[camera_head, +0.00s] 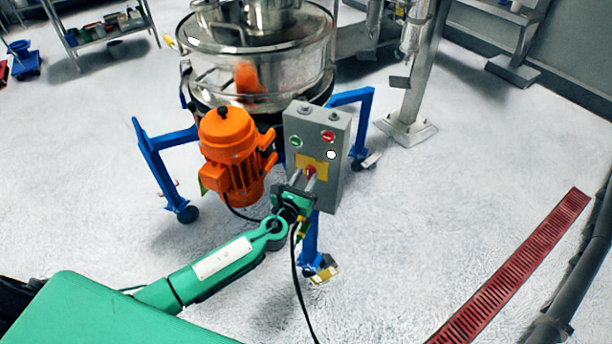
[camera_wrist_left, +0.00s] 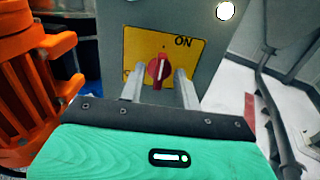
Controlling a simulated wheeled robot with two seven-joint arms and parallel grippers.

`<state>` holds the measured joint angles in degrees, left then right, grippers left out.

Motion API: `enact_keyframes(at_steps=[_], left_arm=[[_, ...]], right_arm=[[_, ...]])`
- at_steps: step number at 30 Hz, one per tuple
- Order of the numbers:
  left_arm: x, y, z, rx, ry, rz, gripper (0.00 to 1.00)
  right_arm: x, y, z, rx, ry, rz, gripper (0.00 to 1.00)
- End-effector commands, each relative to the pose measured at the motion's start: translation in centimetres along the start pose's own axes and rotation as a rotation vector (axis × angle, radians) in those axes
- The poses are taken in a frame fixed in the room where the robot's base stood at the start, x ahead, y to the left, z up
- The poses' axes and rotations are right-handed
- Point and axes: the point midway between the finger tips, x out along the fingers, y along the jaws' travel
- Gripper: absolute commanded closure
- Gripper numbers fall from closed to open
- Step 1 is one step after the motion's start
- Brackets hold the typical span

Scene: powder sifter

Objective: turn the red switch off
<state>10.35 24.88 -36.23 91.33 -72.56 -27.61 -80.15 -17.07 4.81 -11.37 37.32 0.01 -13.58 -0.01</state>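The red switch (camera_head: 310,171) is a rotary knob on a yellow plate (camera_wrist_left: 190,45) on the front of the grey control box (camera_head: 333,125). In the left wrist view the red switch (camera_wrist_left: 158,69) stands roughly upright with a pale line on it. "ON" is printed at the plate's upper right; lettering at its lower left is mostly hidden. My left gripper (camera_head: 309,178) is in front of the plate. Its two fingers (camera_wrist_left: 159,86) are apart, one on each side of the knob, with visible gaps. My right gripper is not in view.
The box also carries a green button (camera_head: 296,141) and a red button (camera_head: 327,137). Blue frame legs (camera_head: 163,165) surround it.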

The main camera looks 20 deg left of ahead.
Motion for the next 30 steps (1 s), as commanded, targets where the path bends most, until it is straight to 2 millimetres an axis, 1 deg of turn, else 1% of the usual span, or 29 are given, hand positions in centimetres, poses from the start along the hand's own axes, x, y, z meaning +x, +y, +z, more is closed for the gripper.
enact_keyframes(at_steps=[4, 12, 13, 17, 18, 24, 30], left_arm=[[0.8, 0.0, 0.0, 0.000, 0.000, 0.000, 0.67], [0.9, 0.0, 0.0, 0.000, 0.000, 0.000, 0.67], [0.9, 0.0, 0.0, 0.000, 0.000, 0.000, 0.71], [0.9, 0.0, 0.0, 0.000, 0.000, 0.000, 0.97], [0.9, 0.0, 0.0, 0.000, 0.000, 0.000, 1.00], [0.9, 0.0, 0.0, -0.004, 0.000, 0.000, 1.00], [0.9, 0.0, -0.2, -0.051, 0.000, 0.000, 1.00]], right_arm=[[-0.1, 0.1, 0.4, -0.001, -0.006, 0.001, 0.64], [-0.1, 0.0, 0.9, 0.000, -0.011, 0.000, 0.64], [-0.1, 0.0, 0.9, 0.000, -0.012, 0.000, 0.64], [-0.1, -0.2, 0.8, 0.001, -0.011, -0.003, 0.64], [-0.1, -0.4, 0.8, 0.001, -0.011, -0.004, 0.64], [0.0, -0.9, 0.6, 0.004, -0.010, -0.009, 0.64], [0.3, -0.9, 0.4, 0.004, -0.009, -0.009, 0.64]])
